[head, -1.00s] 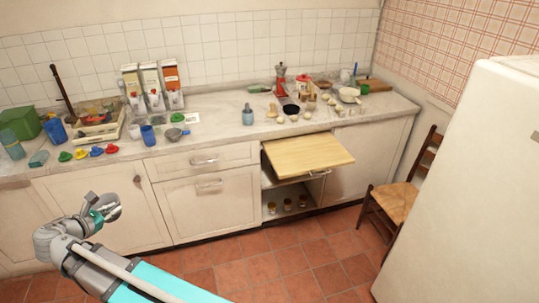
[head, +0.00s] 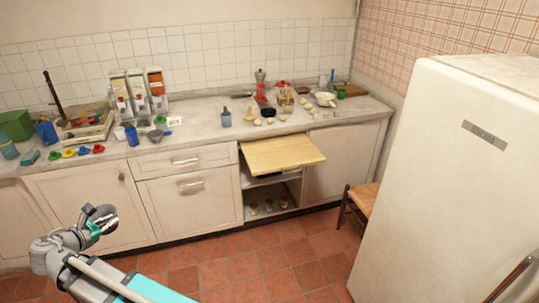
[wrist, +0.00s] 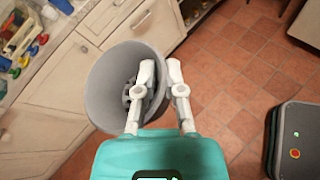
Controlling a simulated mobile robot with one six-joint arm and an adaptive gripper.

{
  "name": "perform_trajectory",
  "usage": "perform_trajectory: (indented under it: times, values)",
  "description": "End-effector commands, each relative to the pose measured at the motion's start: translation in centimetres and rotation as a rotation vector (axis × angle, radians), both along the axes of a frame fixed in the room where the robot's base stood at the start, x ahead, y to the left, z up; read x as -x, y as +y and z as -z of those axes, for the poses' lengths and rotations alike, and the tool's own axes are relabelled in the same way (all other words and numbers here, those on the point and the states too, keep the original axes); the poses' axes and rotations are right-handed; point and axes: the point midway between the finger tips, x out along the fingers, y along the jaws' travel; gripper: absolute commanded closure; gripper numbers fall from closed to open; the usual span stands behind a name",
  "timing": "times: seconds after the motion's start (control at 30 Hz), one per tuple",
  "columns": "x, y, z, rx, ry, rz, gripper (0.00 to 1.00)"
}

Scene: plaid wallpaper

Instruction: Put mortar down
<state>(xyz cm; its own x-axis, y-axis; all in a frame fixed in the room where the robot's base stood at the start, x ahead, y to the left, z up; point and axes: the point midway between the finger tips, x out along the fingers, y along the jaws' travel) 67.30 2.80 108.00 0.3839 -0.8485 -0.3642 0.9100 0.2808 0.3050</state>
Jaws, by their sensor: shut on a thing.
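The mortar (wrist: 104,82) is a grey round bowl, seen large in the wrist view with its opening facing the camera. My gripper (wrist: 160,72) is shut on its wall, with one finger inside the bowl and the other outside. The mortar is held in the air above the tiled floor, in front of the lower cabinets. In the head view my gripper (head: 101,222) is at the lower left, away from the counter. There the mortar is small and hard to make out against the gripper.
The counter (head: 198,133) runs along the wall, with bare patches between several objects. A wooden board (head: 283,153) juts out over an open cabinet. A white fridge (head: 440,190) stands at the right, beside a chair (head: 358,205). The floor (head: 255,268) in front is clear.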

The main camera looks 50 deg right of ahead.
Motion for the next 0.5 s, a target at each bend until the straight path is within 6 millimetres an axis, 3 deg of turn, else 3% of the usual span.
perform_trajectory:
  times: [0.5]
  values:
    - [-0.1, -1.7, -0.1, 0.001, -0.001, 0.025, 1.0]
